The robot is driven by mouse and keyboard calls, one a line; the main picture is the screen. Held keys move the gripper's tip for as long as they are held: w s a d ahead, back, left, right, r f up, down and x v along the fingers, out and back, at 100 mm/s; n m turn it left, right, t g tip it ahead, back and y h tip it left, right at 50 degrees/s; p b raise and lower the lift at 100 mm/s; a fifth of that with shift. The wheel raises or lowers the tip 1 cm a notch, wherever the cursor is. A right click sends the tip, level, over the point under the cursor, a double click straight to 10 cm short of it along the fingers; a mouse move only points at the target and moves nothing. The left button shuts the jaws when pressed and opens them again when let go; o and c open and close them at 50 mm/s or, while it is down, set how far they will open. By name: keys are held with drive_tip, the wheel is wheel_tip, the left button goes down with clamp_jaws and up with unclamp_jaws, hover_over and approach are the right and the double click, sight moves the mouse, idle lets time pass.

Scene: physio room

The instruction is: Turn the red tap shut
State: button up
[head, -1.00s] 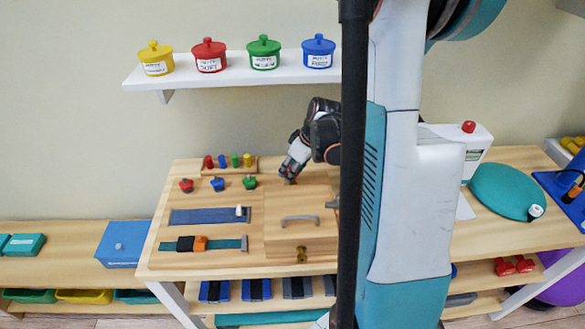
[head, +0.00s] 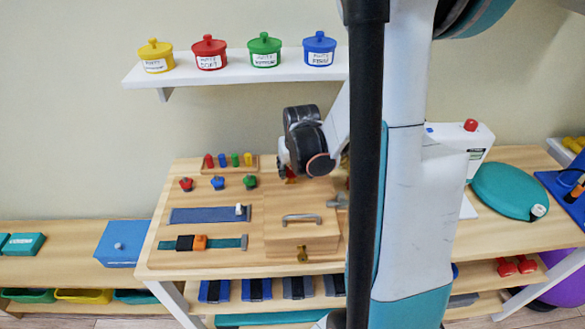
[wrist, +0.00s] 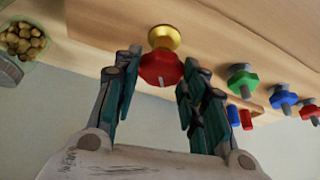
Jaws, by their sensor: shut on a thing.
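The red tap (wrist: 161,68) is a red many-sided knob with a white mark, on a round brass base (wrist: 164,38). In the wrist view it sits between the fingertips of my gripper (wrist: 160,82), which is shut on it. In the head view only a bit of the tap's red (head: 291,179) shows on the board, below my wrist. There my arm hides most of the tap and the fingers.
Green (head: 249,181), blue (head: 218,183) and red (head: 186,184) knobs stand left of the tap on the wooden board. Coloured pegs (head: 235,160) stand behind them. A wooden box lid with a grey handle (head: 302,218) lies in front. Lidded pots stand on the shelf (head: 228,73) above.

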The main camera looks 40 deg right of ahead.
drive_tip(key=m, duration=0.2)
drive_tip(key=m+g+h, duration=0.1)
drive_tip(key=m, duration=0.1)
drive_tip(key=shift+w+a+m+h, duration=0.1)
drive_tip(key=shift+a+m+h, duration=0.05)
drive_tip(key=shift+m+h, duration=0.15)
drive_tip(key=m+g, duration=0.1)
drive_tip(key=m, duration=0.1)
drive_tip(key=m+g, duration=0.1)
drive_tip(key=m, duration=0.2)
drive_tip(key=shift+w+h+b, duration=0.15)
drive_tip(key=shift+h+b, duration=0.2)
drive_tip(key=shift+h, duration=0.05)
drive_tip(key=m+g, duration=0.1)
drive_tip(key=m, duration=0.2)
drive_tip(key=m+g, duration=0.1)
drive_tip(key=m, duration=0.1)
drive_tip(key=shift+w+m, duration=0.15)
drive_tip(key=shift+m, duration=0.25)
drive_tip(key=shift+w+m+g+y, duration=0.15)
drive_tip(key=shift+m+g, duration=0.25)
drive_tip(key=shift+m, duration=0.75)
drive_tip(key=shift+s+m+g+y, duration=0.1)
drive_tip(key=shift+m+g+y, duration=0.25)
drive_tip(key=shift+m, duration=0.8)
drive_tip(key=o, duration=1.1)
drive_tip(key=shift+c, duration=0.2)
